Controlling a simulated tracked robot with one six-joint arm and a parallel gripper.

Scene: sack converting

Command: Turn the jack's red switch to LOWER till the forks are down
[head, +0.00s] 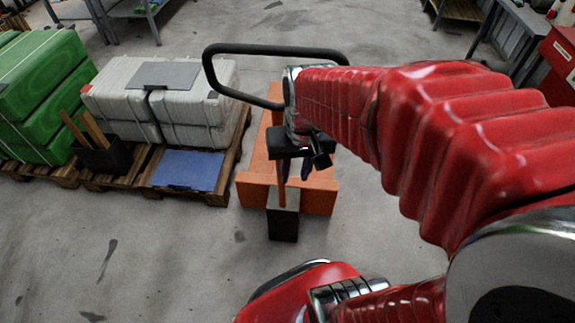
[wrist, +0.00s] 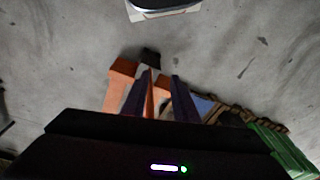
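The orange jack (head: 315,192) stands on the floor right of the loaded pallet in the head view. A black block (head: 284,224) with a thin orange-brown upright post sits at its near end. Orange parts (wrist: 122,75) also show in the wrist view beside and between my fingers. My gripper (head: 295,168) is over the jack, pointing down, with dark purple fingers. In the wrist view its fingers (wrist: 161,85) stand apart, with orange and bare floor visible between them. I cannot make out the red switch or its LOWER mark, nor the height of the forks.
A black looped bar (head: 240,47) stands beside my wrist. Left is a wooden pallet (head: 215,196) with white bundles (head: 195,117), a blue sheet (head: 188,170) and a black holder (head: 102,158). Green sacks (head: 45,85) stand further left. Floor nearer me is clear.

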